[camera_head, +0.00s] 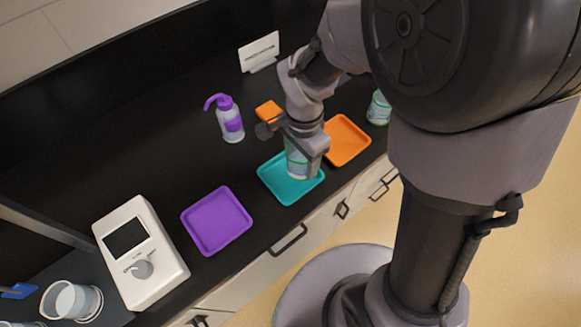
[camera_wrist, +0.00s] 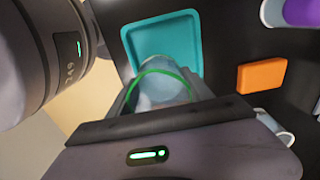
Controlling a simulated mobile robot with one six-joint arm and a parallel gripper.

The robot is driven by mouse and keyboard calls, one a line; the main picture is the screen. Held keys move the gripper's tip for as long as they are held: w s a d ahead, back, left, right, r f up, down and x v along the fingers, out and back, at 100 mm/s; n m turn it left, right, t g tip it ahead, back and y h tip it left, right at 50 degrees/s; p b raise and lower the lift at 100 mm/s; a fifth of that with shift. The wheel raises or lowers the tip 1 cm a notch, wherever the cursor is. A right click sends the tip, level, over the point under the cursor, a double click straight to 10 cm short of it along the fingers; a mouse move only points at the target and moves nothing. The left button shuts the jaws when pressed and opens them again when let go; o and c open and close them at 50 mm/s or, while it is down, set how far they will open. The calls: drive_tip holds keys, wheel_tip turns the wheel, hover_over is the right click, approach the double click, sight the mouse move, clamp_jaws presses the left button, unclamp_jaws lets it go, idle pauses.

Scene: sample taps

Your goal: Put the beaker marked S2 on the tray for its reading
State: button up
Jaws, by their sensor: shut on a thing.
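My gripper (camera_head: 301,146) is shut on a clear beaker (camera_head: 301,165) with a pale, green-edged label; its marking is too small to read. The beaker is over the teal tray (camera_head: 274,184), and I cannot tell whether it touches it. In the wrist view the beaker's green rim (camera_wrist: 163,74) shows between the jaws, with the teal tray (camera_wrist: 140,40) behind it. A purple tray (camera_head: 216,220) lies left of the teal one, and an orange tray (camera_head: 345,139) lies right. Another green-labelled beaker (camera_head: 378,110) stands farther right, partly hidden by my arm.
A white meter (camera_head: 140,253) with a dark screen stands at left, near a white cup (camera_head: 70,300). A purple-topped wash bottle (camera_head: 230,121), an orange block (camera_head: 268,111) and a white sign (camera_head: 259,51) stand behind the trays. The black bench's front edge runs close to the trays.

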sight(291, 168)
drive_tip(key=shift+w+a+f, duration=0.1)
drive_tip(key=shift+a, duration=1)
drive_tip(key=shift+f+b, duration=0.95)
drive_tip(key=shift+f, duration=0.8)
drive_tip(key=shift+f, duration=0.15)
drive_tip(key=o, duration=1.5)
